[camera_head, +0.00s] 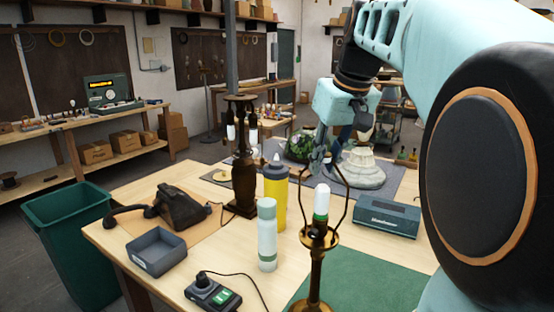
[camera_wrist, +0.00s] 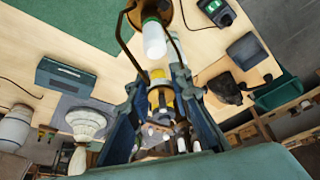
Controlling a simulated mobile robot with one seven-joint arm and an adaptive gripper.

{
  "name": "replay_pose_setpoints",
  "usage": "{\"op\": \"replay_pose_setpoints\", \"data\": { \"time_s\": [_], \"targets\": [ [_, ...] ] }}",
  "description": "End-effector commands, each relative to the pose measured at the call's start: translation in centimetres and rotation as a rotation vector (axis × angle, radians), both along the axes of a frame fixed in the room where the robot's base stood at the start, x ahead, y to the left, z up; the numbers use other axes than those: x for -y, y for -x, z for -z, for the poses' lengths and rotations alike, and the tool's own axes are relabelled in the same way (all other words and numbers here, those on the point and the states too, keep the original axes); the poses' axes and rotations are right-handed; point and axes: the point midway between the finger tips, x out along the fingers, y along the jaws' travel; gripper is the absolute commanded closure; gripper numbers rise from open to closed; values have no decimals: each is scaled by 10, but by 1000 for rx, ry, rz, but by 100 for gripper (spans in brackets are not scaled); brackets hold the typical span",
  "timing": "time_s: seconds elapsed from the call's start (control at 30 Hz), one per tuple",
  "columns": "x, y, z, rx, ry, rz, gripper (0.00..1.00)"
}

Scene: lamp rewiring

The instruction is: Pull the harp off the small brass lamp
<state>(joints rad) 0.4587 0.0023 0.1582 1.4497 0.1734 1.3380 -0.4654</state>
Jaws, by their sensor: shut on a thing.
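The small brass lamp (camera_head: 317,262) stands upright at the front of the bench, with a white and green bulb-like piece (camera_head: 321,203) on top. Its dark wire harp (camera_head: 344,196) rises around that piece. My gripper (camera_head: 320,160) is above the lamp, pointing down and shut on the upper part of the harp. In the wrist view my gripper's two fingers (camera_wrist: 158,88) reach toward the lamp, and the harp's legs (camera_wrist: 124,30) run past the white piece (camera_wrist: 154,40) to the brass cup. I cannot tell whether the harp's feet are seated.
A green-white bottle (camera_head: 267,235), a yellow bottle (camera_head: 276,190) and a tall dark lamp (camera_head: 243,165) stand left of the lamp. A teal case (camera_head: 386,217) lies to the right, a pale lamp base (camera_head: 362,168) behind. The green mat (camera_head: 375,285) is mostly clear.

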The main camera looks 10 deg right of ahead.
Motion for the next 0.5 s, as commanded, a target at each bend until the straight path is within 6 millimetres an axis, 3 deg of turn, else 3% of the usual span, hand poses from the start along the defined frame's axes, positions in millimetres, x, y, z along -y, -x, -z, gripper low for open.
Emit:
{"op": "replay_pose_setpoints", "data": {
  "time_s": [0.5],
  "targets": [
    [0,0,-13,2,1,0,100]
  ]
}}
